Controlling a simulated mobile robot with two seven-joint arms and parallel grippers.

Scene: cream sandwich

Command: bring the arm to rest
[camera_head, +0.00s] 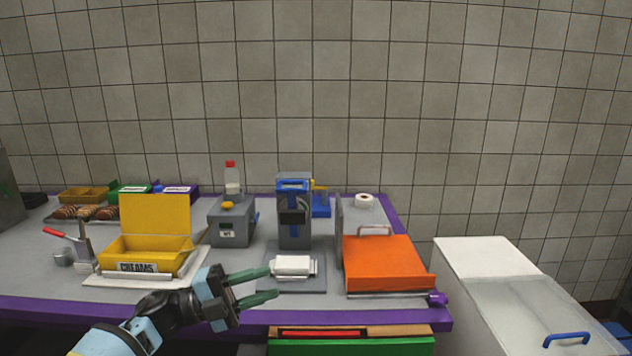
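My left arm comes in from the bottom left, over the front of the table (226,312). My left gripper (273,283) points right with its two green fingers spread apart. Nothing shows between the fingers. The upper fingertip overlaps the left end of a white block-shaped item (293,265) on a dark grey plate (292,286); I cannot tell whether they touch. My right gripper is not in view.
A yellow open-lidded box marked CREAMS (150,258) stands left of my gripper. A grey device (228,222), a blue-grey machine (295,226) and an orange slanted box (385,264) stand behind and right. A white bin (490,262) is at the far right.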

